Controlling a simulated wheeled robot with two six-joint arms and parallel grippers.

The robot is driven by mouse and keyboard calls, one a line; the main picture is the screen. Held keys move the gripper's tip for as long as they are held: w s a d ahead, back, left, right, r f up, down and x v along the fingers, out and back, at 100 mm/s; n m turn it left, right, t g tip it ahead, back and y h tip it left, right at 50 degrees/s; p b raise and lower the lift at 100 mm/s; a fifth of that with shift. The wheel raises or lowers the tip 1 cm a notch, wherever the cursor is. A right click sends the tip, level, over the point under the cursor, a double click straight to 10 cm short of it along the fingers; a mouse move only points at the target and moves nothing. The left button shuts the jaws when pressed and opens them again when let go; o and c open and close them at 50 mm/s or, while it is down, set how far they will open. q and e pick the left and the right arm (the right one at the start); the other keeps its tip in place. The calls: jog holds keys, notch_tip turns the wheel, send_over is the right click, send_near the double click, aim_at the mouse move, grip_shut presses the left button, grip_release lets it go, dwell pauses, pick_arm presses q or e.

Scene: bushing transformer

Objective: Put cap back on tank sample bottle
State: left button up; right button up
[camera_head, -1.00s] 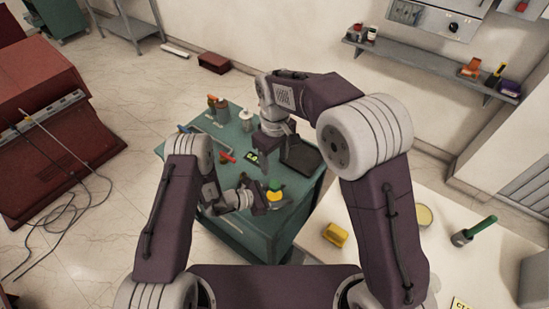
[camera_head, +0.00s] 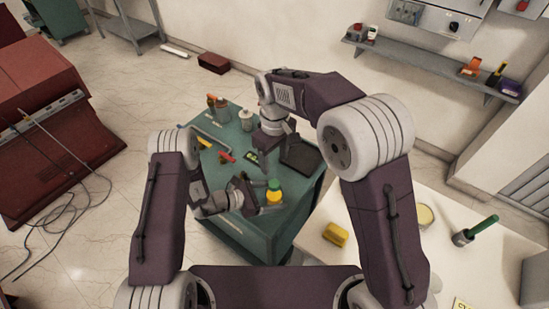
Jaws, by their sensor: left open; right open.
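A small yellow and green bottle (camera_head: 274,193) stands upright near the front right corner of the teal cabinet top (camera_head: 240,222). Its upper part looks green, and I cannot tell whether that is a separate cap. My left gripper (camera_head: 265,196) is open just left of the bottle, its fingers pointing right toward it. I cannot tell whether they touch it. My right gripper (camera_head: 264,165) is open and points down, above and behind the bottle, apart from it. I see no loose cap that I can make out.
Behind on the cabinet are a white bottle (camera_head: 246,119), orange-brown bottles (camera_head: 217,106), small coloured tools (camera_head: 226,157) and a dark tray (camera_head: 300,153).

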pick_arm(q)
jog(key=v, duration=0.5)
jog(key=shift+f+b, duration=0.1)
jog(key=shift+b, duration=0.3)
jog(key=shift+s+a+r, duration=0.2)
jog(key=shift+a+r, duration=0.05)
jog(key=shift+a, duration=0.15)
